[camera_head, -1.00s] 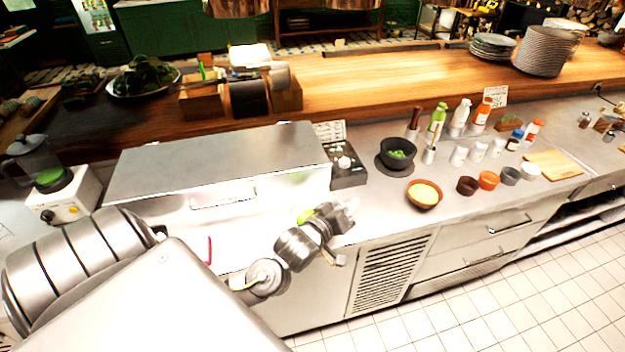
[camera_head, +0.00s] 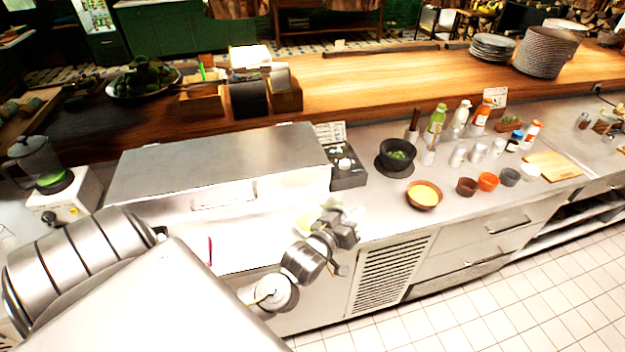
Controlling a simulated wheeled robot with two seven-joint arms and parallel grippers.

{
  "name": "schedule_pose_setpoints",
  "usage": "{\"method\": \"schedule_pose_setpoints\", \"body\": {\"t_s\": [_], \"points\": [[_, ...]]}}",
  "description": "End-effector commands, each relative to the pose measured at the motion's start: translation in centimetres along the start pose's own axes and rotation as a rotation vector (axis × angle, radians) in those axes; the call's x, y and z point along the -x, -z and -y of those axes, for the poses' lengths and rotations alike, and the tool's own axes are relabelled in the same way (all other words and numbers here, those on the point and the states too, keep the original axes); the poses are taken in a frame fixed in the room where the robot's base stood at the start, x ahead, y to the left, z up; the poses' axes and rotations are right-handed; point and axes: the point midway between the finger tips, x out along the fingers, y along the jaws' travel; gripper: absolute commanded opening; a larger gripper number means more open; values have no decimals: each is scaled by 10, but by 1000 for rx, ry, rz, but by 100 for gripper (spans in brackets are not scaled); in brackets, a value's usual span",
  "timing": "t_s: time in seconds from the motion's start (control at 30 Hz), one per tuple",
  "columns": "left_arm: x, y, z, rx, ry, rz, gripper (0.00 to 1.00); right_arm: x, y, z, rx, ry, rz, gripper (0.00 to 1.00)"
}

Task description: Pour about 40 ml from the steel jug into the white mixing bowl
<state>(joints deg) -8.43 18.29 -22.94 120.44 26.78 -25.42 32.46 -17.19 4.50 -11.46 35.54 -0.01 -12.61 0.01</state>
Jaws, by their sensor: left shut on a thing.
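My left gripper (camera_head: 343,228) is in front of the counter's near edge, to the right of the steel chest. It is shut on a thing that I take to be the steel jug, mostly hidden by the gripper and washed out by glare. A pale, round-looking shape with a green tint (camera_head: 306,221) shows just left of the gripper. It may be the white mixing bowl, but its outline is lost against the bright steel. I cannot make out any stream of liquid or any fill level. My right gripper is not in view.
A steel chest (camera_head: 215,160) stands behind my left arm. Right of the gripper are a dark bowl with green contents (camera_head: 397,150), a brown bowl with yellow contents (camera_head: 424,195), several small cups and bottles, and a wooden board (camera_head: 553,165). A blender (camera_head: 45,165) stands far left.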

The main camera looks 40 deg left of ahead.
Motion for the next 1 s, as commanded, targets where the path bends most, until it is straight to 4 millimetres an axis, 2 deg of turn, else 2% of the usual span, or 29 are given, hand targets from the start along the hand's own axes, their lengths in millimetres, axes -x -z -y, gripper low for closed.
{"method": "schedule_pose_setpoints", "body": {"t_s": [0.43, 0.8, 0.87, 1.0], "points": [[4, -39, -6, -375, -3, -85, 0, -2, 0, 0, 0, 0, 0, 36], [4, -48, -6, -472, -5, -109, 0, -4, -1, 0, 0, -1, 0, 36], [4, -48, -6, -470, -5, -110, 0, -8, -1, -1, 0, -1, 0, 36], [3, -49, -10, -461, -2, -112, 0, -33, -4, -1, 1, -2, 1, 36]]}}
